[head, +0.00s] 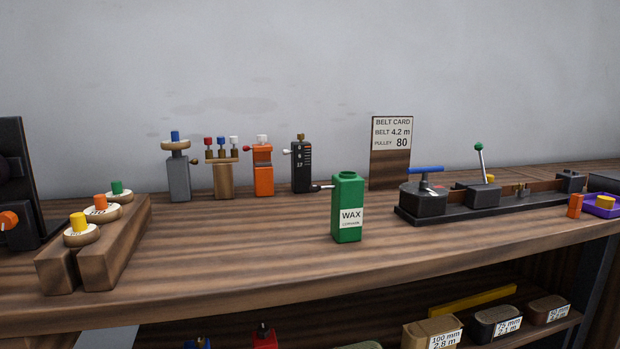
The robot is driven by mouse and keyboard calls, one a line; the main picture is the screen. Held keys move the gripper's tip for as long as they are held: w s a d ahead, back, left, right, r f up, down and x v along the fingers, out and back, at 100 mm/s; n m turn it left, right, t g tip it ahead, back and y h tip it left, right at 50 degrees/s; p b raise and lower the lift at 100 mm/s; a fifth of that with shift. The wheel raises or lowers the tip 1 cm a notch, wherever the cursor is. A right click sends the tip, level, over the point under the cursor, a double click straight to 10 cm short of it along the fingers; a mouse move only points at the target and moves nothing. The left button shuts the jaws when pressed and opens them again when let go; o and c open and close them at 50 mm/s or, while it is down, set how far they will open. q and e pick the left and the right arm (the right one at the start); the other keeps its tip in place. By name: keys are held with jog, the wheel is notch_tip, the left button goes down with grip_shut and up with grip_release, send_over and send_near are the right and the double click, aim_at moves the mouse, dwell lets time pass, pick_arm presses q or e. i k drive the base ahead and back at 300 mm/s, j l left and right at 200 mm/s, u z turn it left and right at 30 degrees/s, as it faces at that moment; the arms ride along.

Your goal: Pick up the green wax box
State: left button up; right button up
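The green wax box (347,190) stands upright on the wooden bench top (240,245), right of the middle in the head view. It is a tall block with a narrower neck at the top and a white label reading WAX. Nothing touches its front or sides that I can see. Neither of my grippers shows in the head view.
Behind stand a grey post (179,178), an orange device (263,172), a black device (301,168) and a belt card (390,140). A black base with levers (480,196) lies right. A wooden rack (110,255) with knobs is left. The bench front is clear.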

aim_at(347, 196)
jog(key=i+l+u, duration=0.25)
jog(key=l, duration=0.3)
jog(key=i+l+u, duration=0.1)
jog(key=i+l, duration=0.15)
jog(key=i+l+u, duration=0.15)
jog(key=l, duration=0.25)
jog(key=k, duration=0.5)
